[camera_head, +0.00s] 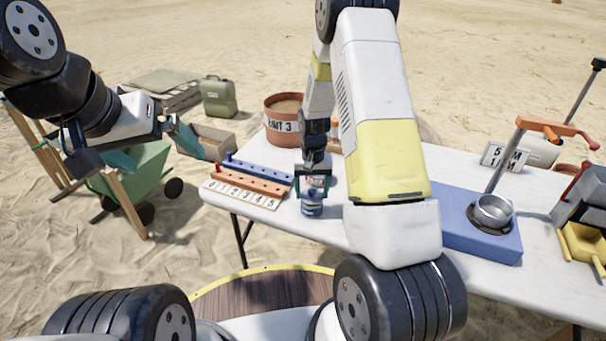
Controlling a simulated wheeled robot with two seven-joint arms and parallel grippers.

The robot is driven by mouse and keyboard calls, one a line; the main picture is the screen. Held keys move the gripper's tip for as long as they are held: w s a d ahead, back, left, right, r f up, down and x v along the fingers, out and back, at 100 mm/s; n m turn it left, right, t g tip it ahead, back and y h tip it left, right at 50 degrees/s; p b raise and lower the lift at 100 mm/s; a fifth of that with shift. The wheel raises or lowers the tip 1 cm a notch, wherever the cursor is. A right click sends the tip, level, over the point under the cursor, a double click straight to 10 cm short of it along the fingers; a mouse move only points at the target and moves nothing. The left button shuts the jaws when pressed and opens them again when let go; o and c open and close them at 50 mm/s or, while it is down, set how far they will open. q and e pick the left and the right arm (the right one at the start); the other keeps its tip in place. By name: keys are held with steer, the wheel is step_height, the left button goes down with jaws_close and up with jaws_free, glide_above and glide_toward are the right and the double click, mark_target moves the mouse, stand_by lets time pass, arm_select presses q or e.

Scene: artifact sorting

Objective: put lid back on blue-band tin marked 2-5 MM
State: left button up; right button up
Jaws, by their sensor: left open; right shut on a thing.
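A small tin (312,208) with a blue band stands upright on the white table, right of the peg racks. Any marking on it is too small to read. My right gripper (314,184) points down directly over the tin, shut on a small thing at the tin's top. The fingers mostly hide that thing, so I cannot tell its shape or whether it touches the tin's rim. My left gripper (133,148) is open and empty, off the table to the left, with its teal fingers spread wide.
A blue rack (258,172) and an orange rack (250,183) stand left of the tin, with a numbered strip (241,194) in front. A terracotta bucket (283,126) is behind. A metal pan (492,212) sits on a blue block (455,220) at right. My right arm hides the table's middle.

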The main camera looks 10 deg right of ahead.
stand_by(0.4)
steer(key=o, duration=1.5)
steer(key=shift+o, duration=0.2)
steer(key=shift+r, duration=3.5)
steer(key=shift+c, duration=0.2)
jaws_close()
steer(key=shift+f, duration=0.1)
